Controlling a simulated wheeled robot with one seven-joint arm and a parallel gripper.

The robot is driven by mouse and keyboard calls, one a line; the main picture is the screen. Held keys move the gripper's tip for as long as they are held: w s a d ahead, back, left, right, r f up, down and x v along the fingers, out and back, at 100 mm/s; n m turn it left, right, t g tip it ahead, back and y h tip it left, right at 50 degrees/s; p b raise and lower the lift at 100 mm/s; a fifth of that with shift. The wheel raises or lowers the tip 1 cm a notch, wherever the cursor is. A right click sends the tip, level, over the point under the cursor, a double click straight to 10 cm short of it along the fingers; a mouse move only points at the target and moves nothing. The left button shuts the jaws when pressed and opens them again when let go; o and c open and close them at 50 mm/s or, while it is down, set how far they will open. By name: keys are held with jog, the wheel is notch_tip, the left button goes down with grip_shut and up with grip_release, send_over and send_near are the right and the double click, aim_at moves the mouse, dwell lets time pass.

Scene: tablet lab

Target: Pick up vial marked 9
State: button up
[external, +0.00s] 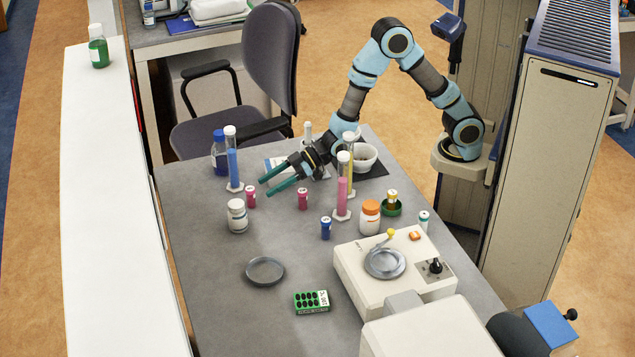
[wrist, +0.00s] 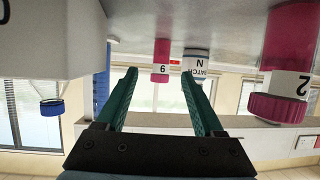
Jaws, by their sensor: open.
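The wrist view is upside down. In it, a pink vial (wrist: 161,62) shows a label digit that reads as 6 or 9. It lies ahead of my gripper (wrist: 162,75), between the fingertips in the picture and beyond them. In the external view, this seems to be the pink vial (external: 250,196) just left of and below the fingertips. My gripper (external: 275,180) is open and empty, with green fingers pointing left, low over the table. A second pink vial, marked 2 (wrist: 284,75), stands to one side; it seems to be the one below my gripper (external: 303,199).
A white bottle (external: 237,216) stands just beyond the first vial; its batch label shows in the wrist view (wrist: 197,66). A tall blue cylinder (external: 234,168) and blue bottle (external: 219,157) stand behind. A pink cylinder (external: 342,190) stands right. The table's front left is mostly clear.

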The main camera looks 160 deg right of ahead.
aim_at(251, 197)
jog(key=p+x, duration=0.1)
jog(key=x, duration=0.2)
jog(key=shift+w+d+r+p, duration=0.1)
jog(key=shift+w+r+p, duration=0.05)
jog(key=shift+w+p, duration=0.2)
jog(key=shift+w+d+f, duration=0.35)
jog(key=shift+w+d, duration=0.05)
grip_shut()
